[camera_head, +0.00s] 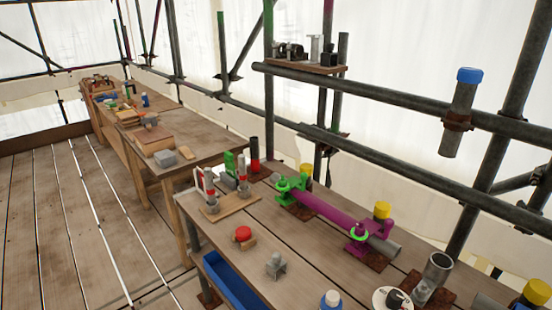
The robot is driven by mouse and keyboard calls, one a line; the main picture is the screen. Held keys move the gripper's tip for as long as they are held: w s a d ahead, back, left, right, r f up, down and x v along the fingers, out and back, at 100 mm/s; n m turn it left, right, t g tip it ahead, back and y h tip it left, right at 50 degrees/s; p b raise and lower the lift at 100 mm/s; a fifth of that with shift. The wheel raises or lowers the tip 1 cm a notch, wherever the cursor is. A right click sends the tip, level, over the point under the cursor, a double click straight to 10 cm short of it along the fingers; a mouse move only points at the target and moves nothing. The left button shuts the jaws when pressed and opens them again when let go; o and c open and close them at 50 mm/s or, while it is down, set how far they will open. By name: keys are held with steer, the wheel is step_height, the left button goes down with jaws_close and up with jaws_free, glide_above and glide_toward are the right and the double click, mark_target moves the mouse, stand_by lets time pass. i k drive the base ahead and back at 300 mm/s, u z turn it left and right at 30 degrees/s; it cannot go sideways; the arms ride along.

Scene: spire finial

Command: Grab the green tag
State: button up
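No single thing here is clearly readable as a green tag. Green pieces show in the head view. A small upright green piece (229,163) stands at the far end of the near bench, among cylinders, next to another green upright (241,166). A green ring-like piece (288,185) sits at the far end of a purple tube (325,212). My gripper is not in view.
The near wooden bench (222,232) holds a red-topped part (243,234), a grey metal block (276,266) and a metal cup (433,275). A blue tray (228,282) is at its left. Scaffold pipes (400,97) run behind. Plank floor (60,230) is clear at left.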

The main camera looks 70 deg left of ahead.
mark_target(229, 166)
steer(key=u, duration=0.85)
steer(key=k, duration=1.2)
steer(key=u, duration=1.55)
steer(key=i, duration=0.6)
steer(key=z, duration=1.2)
steer(key=i, duration=0.3)
steer(key=u, duration=1.8)
